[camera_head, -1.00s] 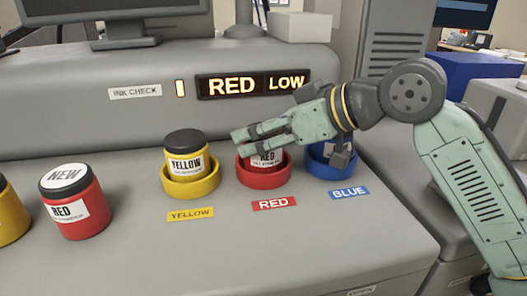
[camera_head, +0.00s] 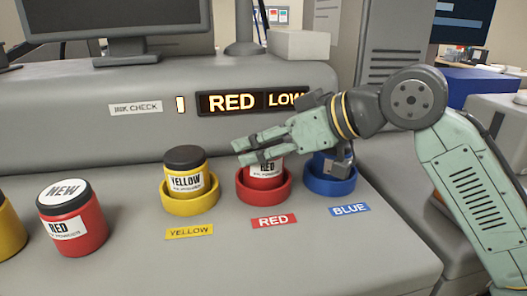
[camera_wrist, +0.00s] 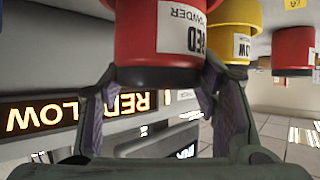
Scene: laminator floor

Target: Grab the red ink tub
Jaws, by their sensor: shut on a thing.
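A red ink tub (camera_head: 266,169) with a white RED label is at the red ring holder (camera_head: 264,193), behind the RED tag. My gripper (camera_head: 252,151) reaches in from the right, its fingers around the tub's top. In the wrist view, which is upside down, the fingers (camera_wrist: 160,92) are shut on the dark lid of the red tub (camera_wrist: 165,35). The tub looks upright and its base is hidden by the holder. A second red tub (camera_head: 75,228), with NEW on its lid, stands at the left.
A yellow tub (camera_head: 185,180) sits in the yellow holder (camera_head: 190,204) just left. The blue holder (camera_head: 329,184) is close on the right, partly behind my gripper. A lit sign (camera_head: 235,103) reading RED LOW is behind. The front of the grey counter is clear.

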